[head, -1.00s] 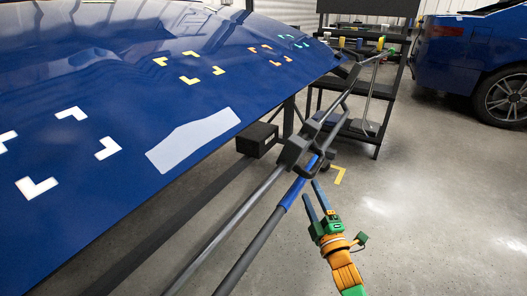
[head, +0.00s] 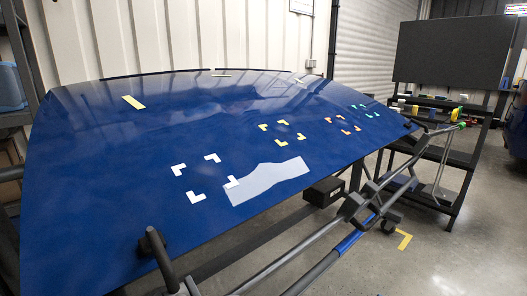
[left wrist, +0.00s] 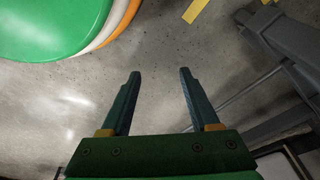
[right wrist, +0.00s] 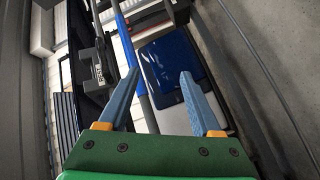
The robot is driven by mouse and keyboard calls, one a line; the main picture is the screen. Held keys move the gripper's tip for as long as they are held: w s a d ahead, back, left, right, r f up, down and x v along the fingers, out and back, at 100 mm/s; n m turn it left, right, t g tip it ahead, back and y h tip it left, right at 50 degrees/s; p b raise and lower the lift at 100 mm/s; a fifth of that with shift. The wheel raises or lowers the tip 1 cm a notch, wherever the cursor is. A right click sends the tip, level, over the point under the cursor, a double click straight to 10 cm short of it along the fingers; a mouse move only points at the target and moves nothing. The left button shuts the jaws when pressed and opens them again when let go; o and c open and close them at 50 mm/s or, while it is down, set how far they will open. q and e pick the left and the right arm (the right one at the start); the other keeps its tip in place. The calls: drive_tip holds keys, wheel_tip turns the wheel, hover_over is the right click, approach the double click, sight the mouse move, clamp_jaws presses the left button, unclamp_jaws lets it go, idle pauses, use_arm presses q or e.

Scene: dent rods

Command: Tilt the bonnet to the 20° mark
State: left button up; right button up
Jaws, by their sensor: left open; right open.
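The blue bonnet (head: 120,170) lies tilted on a dark stand across the head view, with white, yellow, orange and teal marks on it. A grey bar with a blue sleeve (head: 352,241) runs along the stand's front right. No readable 20° mark shows. My right gripper (right wrist: 160,74) is open in the right wrist view. The blue-sleeved bar appears there behind its left finger; I cannot tell how far off it is. My left gripper (left wrist: 158,72) is open and empty above the floor in the left wrist view. Neither gripper shows in the head view.
A pale patch (head: 268,181) lies on the bonnet. A black box (head: 324,191) hangs under its edge. A dark shelf cart (head: 455,150) stands at the right. Yellow floor tape (head: 403,239) lies beside the stand, with bare floor around it.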

use_arm(q)
drive_tip(key=s+a+r+p, duration=0.1)
drive_tip(key=s+r+p, duration=0.5)
drive_tip(key=r+p, duration=0.4)
drive_tip(key=s+a+r+g+p, duration=0.1)
drive_tip(key=s+r+p, duration=0.4)
drive_tip(key=r+p, duration=0.5)
drive_tip(key=p, duration=0.7)
drive_tip(key=shift+s+r, duration=0.3)
drive_tip(key=shift+s, duration=0.1)
use_arm(e)
drive_tip(key=s+a+m+g, duration=0.3)
drive_tip(key=s+g, duration=0.2)
drive_tip(key=s, duration=0.8)
drive_tip(key=s+a+f+m+g+y, duration=0.1)
drive_tip(key=s+g, duration=0.4)
drive_tip(key=s, duration=0.8)
drive_tip(key=s+a+m+g, duration=0.4)
drive_tip(key=s+m+g, duration=0.1)
drive_tip(key=s, duration=0.9)
drive_tip(key=shift+a+f+g+y, duration=0.35)
drive_tip(key=shift+g+y, duration=0.05)
use_arm(q)
drive_tip(key=shift+p, duration=0.3)
